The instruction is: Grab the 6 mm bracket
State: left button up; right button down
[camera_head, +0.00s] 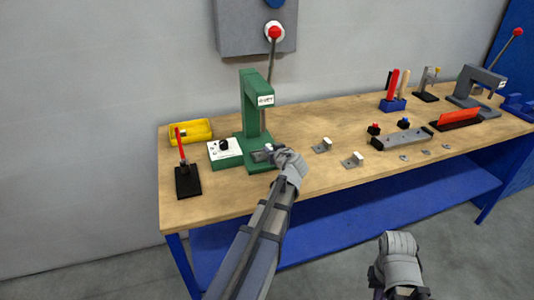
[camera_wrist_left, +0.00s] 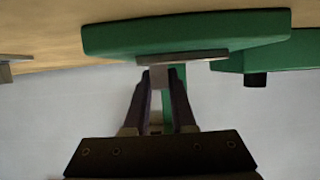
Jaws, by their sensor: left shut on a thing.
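My left gripper (camera_head: 271,153) is at the front of the green press (camera_head: 249,108), over its base. In the left wrist view its two dark fingers (camera_wrist_left: 160,80) are shut on a grey metal bracket (camera_wrist_left: 182,58), whose flat plate lies against or just beside the green base. In the head view the bracket is mostly hidden by the gripper. No size marking is readable. My right arm's end (camera_head: 398,262) is low, in front of the table; its fingers cannot be made out.
A grey bar fixture (camera_head: 403,139) and a grey press (camera_head: 473,84) are right.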

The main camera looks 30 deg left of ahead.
pick_arm(q)
grip_shut()
jog(key=shift+r, duration=0.15)
